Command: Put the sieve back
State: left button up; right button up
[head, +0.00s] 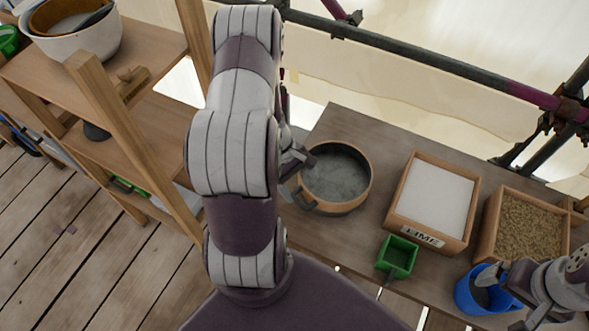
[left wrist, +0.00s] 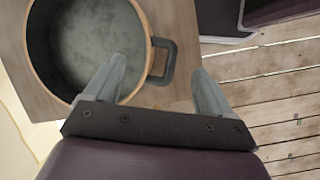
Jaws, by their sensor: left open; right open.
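A round pan with a tan rim, dark inner wall and mottled grey bottom (head: 337,175) stands on the bench; it looks like the sieve, but I cannot tell if the bottom is mesh. It also shows in the left wrist view (left wrist: 86,45), with a dark loop handle (left wrist: 168,62) on its side. My left gripper (head: 297,188) is open at the handle side. In the left wrist view its two fingers (left wrist: 160,78) lie either side of the handle, one overlapping the pan's rim; contact is unclear. My right gripper (head: 497,275) is open at the blue bucket (head: 478,295), partly hiding it.
The bench (head: 345,125) also holds a lime box (head: 433,200), a box of grainy brown material (head: 530,228) and a small green scoop (head: 397,256). A wooden shelf (head: 150,125) with a white bowl (head: 85,42) stands left. Scaffold poles (head: 420,62) run behind the bench.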

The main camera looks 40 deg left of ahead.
pick_arm(q)
jog(key=v, duration=0.5)
jog(key=s+d+r+m+y, duration=0.1)
jog(key=d+r+m+y, duration=0.3)
jog(key=d+r+m, duration=0.9)
jog(key=m, duration=0.3)
jog(key=shift+d+t+y, duration=0.25)
jog(key=shift+t+y, duration=0.05)
